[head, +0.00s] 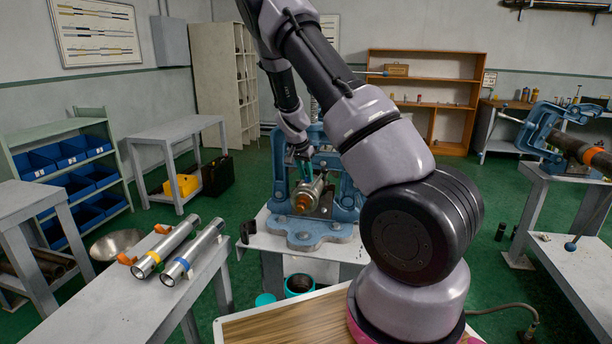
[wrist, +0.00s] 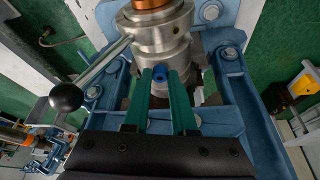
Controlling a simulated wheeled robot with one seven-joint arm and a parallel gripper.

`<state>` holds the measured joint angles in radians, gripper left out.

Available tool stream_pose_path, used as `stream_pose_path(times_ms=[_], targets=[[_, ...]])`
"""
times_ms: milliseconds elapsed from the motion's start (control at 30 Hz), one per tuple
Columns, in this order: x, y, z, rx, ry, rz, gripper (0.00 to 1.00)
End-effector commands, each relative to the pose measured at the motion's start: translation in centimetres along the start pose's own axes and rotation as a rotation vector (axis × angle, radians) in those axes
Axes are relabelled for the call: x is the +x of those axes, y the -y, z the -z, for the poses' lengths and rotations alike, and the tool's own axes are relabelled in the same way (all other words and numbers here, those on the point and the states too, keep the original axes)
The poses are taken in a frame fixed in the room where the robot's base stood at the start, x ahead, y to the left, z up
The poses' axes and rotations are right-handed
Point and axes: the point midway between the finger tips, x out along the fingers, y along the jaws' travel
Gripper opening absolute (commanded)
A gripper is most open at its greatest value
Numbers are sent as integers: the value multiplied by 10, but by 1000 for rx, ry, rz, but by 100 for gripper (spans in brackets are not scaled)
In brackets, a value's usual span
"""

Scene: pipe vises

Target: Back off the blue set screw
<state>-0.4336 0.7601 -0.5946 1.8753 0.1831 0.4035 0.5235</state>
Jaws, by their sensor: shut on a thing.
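The blue set screw (wrist: 161,73) sticks out of the side of a round steel collar (wrist: 163,40) in the wrist view. My gripper (wrist: 161,76) has its two green fingers on either side of the screw, shut on it. In the head view my gripper (head: 304,168) reaches down to the steel collar (head: 311,193), and the set screw cannot be made out there. The collar sits in the blue pipe vise (head: 281,180) on a stand, with a copper-coloured end (head: 302,203) facing out.
A steel lever with a black ball knob (wrist: 67,96) extends left from the collar in the wrist view. Two steel tubes (head: 165,248) lie on the left bench (head: 112,306). Another blue vise (head: 549,130) stands at right. Green floor is open between the benches.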

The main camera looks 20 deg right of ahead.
Motion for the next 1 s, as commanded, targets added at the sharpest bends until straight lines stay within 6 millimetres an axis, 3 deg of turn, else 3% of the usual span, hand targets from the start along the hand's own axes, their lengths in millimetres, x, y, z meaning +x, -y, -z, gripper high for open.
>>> stream_pose_path(times_ms=[500, 533, 600, 1000], targets=[[1, 0, -1, -23, 2, 8, 0], [1, 0, -1, -23, 2, 8, 28], [1, 0, -1, -23, 2, 8, 55], [-6, 0, 0, -22, 0, 10, 55]])
